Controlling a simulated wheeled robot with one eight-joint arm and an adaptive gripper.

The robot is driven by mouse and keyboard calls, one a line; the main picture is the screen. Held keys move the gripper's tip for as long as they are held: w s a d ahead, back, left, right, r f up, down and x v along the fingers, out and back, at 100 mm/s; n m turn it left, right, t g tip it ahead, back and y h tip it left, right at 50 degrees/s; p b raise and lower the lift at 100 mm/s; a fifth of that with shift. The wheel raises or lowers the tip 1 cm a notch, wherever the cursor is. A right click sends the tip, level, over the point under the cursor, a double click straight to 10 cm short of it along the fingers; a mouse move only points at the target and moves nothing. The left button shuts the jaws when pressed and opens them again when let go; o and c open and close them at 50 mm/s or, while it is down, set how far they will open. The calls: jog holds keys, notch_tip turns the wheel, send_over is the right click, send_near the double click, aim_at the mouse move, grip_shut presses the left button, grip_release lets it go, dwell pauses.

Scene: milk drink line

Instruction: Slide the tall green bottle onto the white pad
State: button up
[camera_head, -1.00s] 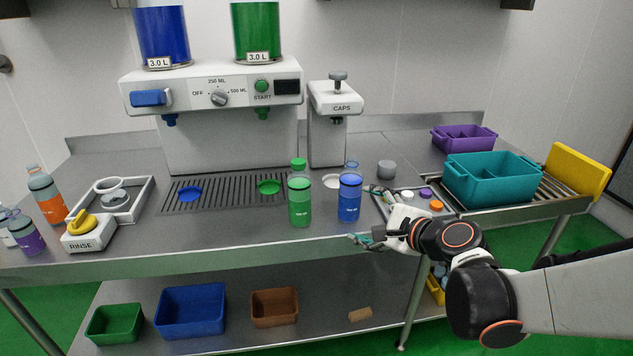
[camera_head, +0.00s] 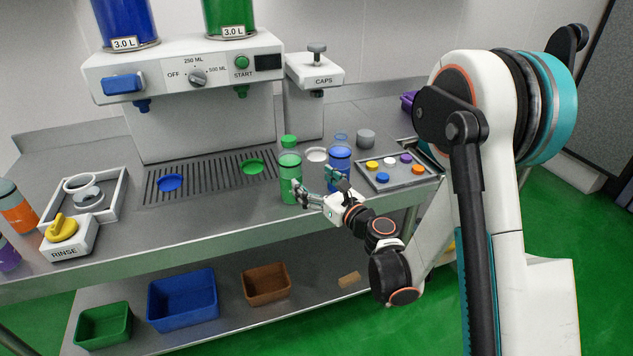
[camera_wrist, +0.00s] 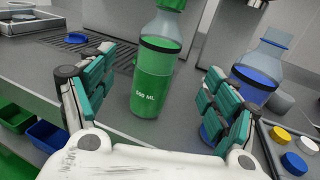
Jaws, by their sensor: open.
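The tall green bottle (camera_head: 291,172), clear with green liquid and a green cap, stands upright near the counter's front, right of the drip grate. The white pad (camera_head: 316,154) is a round disc behind it to the right, below the CAPS machine. My gripper (camera_head: 316,184) is open and low at the counter's front. In the wrist view the green bottle (camera_wrist: 157,85) stands upright ahead, between my spread fingers (camera_wrist: 160,98), with gaps on both sides. The pad is hidden in the wrist view.
A blue bottle (camera_head: 339,160) stands close right of the green one; my right finger (camera_wrist: 222,105) overlaps it in view, contact unclear. A tray of coloured caps (camera_head: 400,172) lies to the right. A grey cylinder (camera_head: 365,138) stands behind. The CAPS machine (camera_head: 311,90) stands behind the pad.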

aim_at(296, 168)
jog(key=b+x, duration=0.1)
jog(key=x, duration=0.9)
jog(key=shift+b, duration=0.35)
jog(key=shift+x, duration=0.8)
